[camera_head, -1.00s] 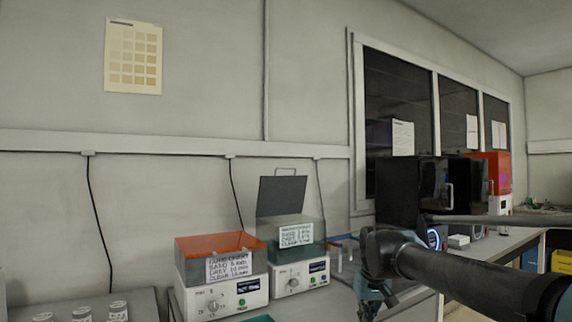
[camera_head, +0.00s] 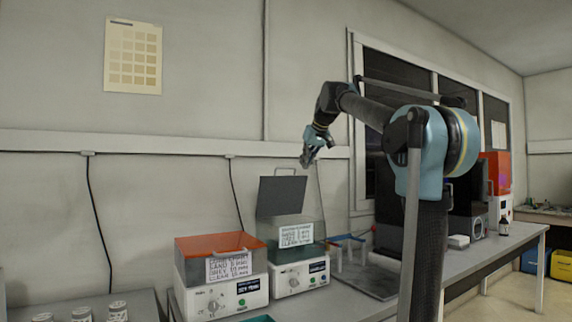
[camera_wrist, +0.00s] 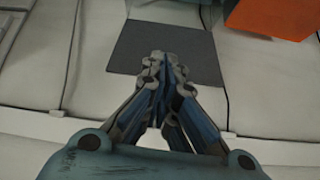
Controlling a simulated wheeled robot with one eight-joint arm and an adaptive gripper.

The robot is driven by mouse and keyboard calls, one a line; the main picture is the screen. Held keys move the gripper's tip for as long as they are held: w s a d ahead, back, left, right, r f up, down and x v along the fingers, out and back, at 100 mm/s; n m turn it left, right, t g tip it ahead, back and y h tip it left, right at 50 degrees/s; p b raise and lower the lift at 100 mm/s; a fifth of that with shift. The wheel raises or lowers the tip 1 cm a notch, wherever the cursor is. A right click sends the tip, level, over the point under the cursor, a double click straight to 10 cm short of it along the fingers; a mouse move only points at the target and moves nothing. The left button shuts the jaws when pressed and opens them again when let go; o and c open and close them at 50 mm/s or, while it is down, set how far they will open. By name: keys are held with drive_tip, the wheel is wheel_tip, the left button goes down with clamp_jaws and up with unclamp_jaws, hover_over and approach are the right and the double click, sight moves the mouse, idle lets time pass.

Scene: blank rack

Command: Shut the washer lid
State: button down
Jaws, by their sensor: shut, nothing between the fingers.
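The washer (camera_head: 299,270) is a white box with a knob, a display and a clear grey tub with a handwritten label, on the bench. Its dark grey lid (camera_head: 282,195) stands upright at the back of the tub, open, with a small handle on its top edge. The lid also shows in the wrist view (camera_wrist: 130,42) as a dark panel beyond my fingers. My gripper (camera_head: 305,164) is shut and empty, above and slightly right of the lid's top edge. It also shows in the wrist view (camera_wrist: 164,66). I cannot tell whether it touches the lid.
A similar unit (camera_head: 222,297) with an orange top stands close left of the washer. White-capped jars (camera_head: 82,314) are at the lower left. A rack with blue and red parts (camera_head: 346,240) stands to the right. The wall is behind the lid.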

drive_tip(key=w+a+r+n+t+y, duration=0.1)
drive_tip(key=w+a+r, duration=0.6)
drive_tip(key=w+r, duration=0.15)
drive_tip(key=x, duration=0.9)
drive_tip(key=shift+s+d+f, duration=0.2)
drive_tip(key=shift+s+d, duration=0.1)
drive_tip(key=shift+s, duration=0.25)
drive_tip(key=shift+s+d+f, duration=0.25)
drive_tip(key=shift+s+d, duration=0.05)
drive_tip(key=shift+s, duration=0.2)
drive_tip(key=shift+s+d+f, duration=0.2)
drive_tip(key=shift+s+d, duration=0.05)
drive_tip(key=shift+s, duration=0.3)
drive_tip(key=shift+s, duration=0.15)
